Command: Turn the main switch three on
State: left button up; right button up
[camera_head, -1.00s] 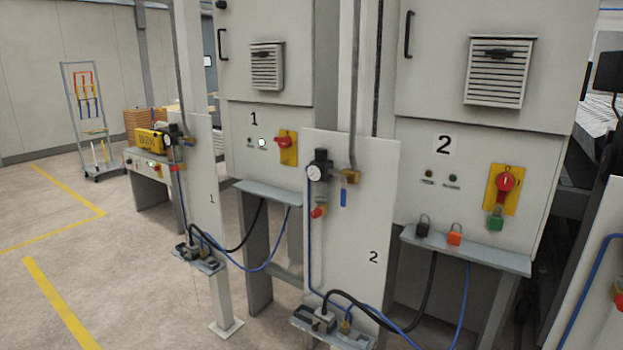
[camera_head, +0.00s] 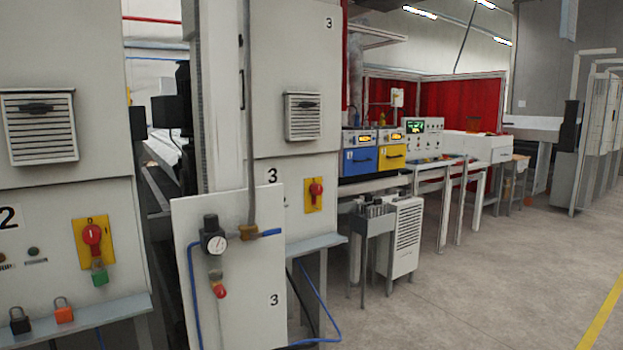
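Main switch three (camera_head: 316,189) is a red rotary knob on a yellow plate, on the grey cabinet marked 3 (camera_head: 272,176) in the middle of the head view. The knob looks upright, but its exact setting is too small to read. A white panel (camera_head: 262,280), also marked 3, stands in front of the cabinet's left part and hides some of its front. No padlock shows on this switch. Neither of my grippers is in view.
Cabinet 2's red switch (camera_head: 92,235) is at the left, with a green padlock (camera_head: 99,273) below it. The white panel carries a gauge (camera_head: 213,241) and blue hoses. A metal stand (camera_head: 372,240) is right of cabinet 3. Open floor (camera_head: 470,280) lies at the right.

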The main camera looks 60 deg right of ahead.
aim_at(317, 189)
jog(key=z, duration=1.75)
jog(key=i+l+z, duration=0.15)
jog(key=l, duration=0.2)
